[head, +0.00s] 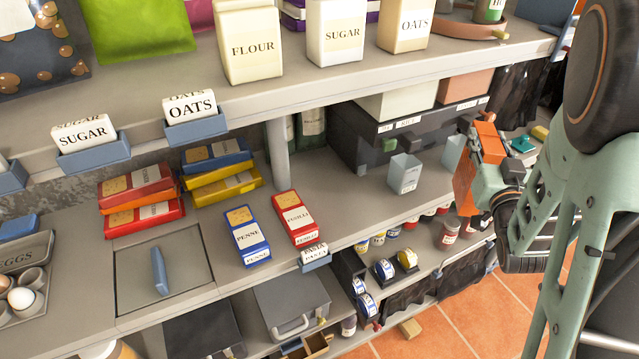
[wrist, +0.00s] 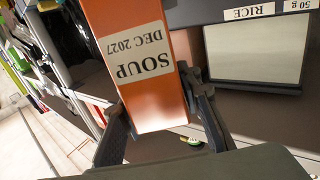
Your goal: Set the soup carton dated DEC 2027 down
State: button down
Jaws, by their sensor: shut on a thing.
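The orange soup carton (wrist: 155,95) fills the middle of the wrist view, its label reading SOUP DEC 2027 upside down. My gripper (wrist: 158,108) is shut on it, one dark finger against each side. In the head view the soup carton (head: 464,182) is at the right, in my gripper (head: 485,150), in front of the shelf edge near the end of the middle shelf. The carton is tilted a little there. Whether its base touches anything cannot be told.
A grey-blue open box (head: 404,173) stands on the middle shelf left of the carton, with bare shelf (head: 345,180) around it. A dark bin labelled RICE (head: 385,140) stands behind. Red FUSILLI (head: 295,217) and blue PENNE (head: 248,236) boxes lie further left. Jars stand on the shelf below.

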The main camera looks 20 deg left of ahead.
jog(key=s+a+r+n+g+y+b, duration=0.4)
jog(key=s+a+r+n+g+y, duration=0.25)
jog(key=s+a+y, duration=0.5)
jog(key=w+a+f+h+b, duration=0.1)
jog(key=w+a+f+b, duration=0.2)
jog(key=a+f+b, duration=0.9)
jog(key=shift+w+a+f+n+h, duration=0.15)
jog(key=shift+w+a+n+h, duration=0.25)
jog(key=shift+a, duration=1.35)
jog(key=shift+t, duration=0.25)
jog(key=shift+f, duration=0.15)
jog(key=c, duration=1.4)
grip_release()
jog(key=shift+f, duration=0.1)
